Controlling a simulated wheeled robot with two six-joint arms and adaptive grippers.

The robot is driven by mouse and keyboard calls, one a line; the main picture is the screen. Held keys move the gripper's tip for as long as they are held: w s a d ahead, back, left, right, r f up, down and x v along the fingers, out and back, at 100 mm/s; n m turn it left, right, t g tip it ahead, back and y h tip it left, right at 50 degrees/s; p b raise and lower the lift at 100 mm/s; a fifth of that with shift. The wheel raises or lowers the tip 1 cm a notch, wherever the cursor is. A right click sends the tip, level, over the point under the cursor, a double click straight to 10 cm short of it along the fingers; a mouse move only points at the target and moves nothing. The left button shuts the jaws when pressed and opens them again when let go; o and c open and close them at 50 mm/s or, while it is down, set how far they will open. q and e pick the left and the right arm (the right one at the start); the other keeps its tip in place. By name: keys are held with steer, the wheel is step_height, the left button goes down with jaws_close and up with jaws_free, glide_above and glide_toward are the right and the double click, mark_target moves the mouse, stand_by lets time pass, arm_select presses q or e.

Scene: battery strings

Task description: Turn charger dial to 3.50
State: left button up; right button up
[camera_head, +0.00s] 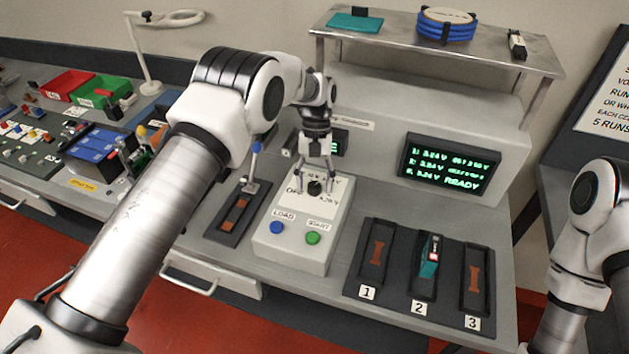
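The charger dial (315,187) is a small black knob on the sloped top of a pale charger box (290,250). Parts of the printed scale show around it, with "4.20V" at its right; the pointer setting is too small to read. A blue LOAD button (277,227) and a green START button (313,238) sit below the dial. My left gripper (315,182) points down over the dial, its two fingers spread on either side of it. Whether they touch the knob I cannot tell. My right arm shows at the right edge, but its gripper is out of view.
A dark screen (449,167) with green text ending in READY stands behind. Numbered slots lie at the right, with a teal cell (430,257) in slot 2. A lever (253,170) rises left of the charger. Bins and a blue battery block (93,147) are far left.

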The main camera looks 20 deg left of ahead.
arm_select(q)
steer(key=v, duration=1.2)
